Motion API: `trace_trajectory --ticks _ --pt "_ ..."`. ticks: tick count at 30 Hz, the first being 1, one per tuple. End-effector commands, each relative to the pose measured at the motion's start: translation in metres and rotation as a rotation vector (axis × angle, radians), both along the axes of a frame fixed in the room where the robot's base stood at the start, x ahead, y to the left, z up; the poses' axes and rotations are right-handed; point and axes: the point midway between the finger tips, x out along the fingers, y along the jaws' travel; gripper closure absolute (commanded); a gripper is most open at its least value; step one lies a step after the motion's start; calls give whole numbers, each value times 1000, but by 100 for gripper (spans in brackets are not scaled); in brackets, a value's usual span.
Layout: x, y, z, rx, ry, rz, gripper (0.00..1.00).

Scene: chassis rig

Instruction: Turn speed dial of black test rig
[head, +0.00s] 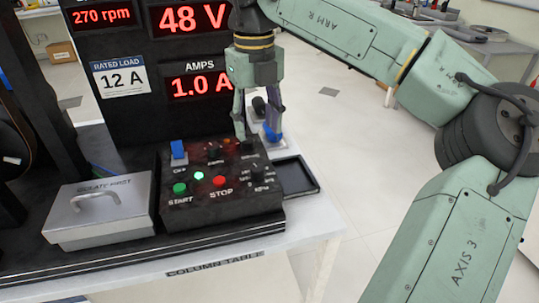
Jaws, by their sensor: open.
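The black test rig's control box (225,207) stands on the table, with START and STOP labels on its sloped top. Several small dark knobs are on its right half. One knob (257,172) is low on the right, above a small label that I cannot read clearly. Another knob (247,147) is at the back right, close to my gripper's left finger. I cannot tell which knob is the speed dial. My gripper (257,136) is open and points down over the box's back right corner. Contact with a knob cannot be made out.
A green button (180,189), a red button (219,181) and a blue switch (178,150) share the panel. A silver lidded box (99,210) stands left. A shallow black tray (296,176) lies right. The display panel (130,115) rises behind, reading 270 rpm, 48 V, 1.0 A.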

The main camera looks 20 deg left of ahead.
Motion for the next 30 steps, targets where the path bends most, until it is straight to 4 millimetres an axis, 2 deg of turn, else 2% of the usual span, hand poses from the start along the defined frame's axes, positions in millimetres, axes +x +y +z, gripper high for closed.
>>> trace_trajectory --ticks 5,12,18,23,30 --pt "0 -1 -24 -1 3 3 52" --pt "-1 0 -70 2 5 5 52" --pt "-1 1 -96 3 4 3 52" --pt "-1 1 -105 3 2 4 52" --pt "-1 1 -106 3 2 4 52"
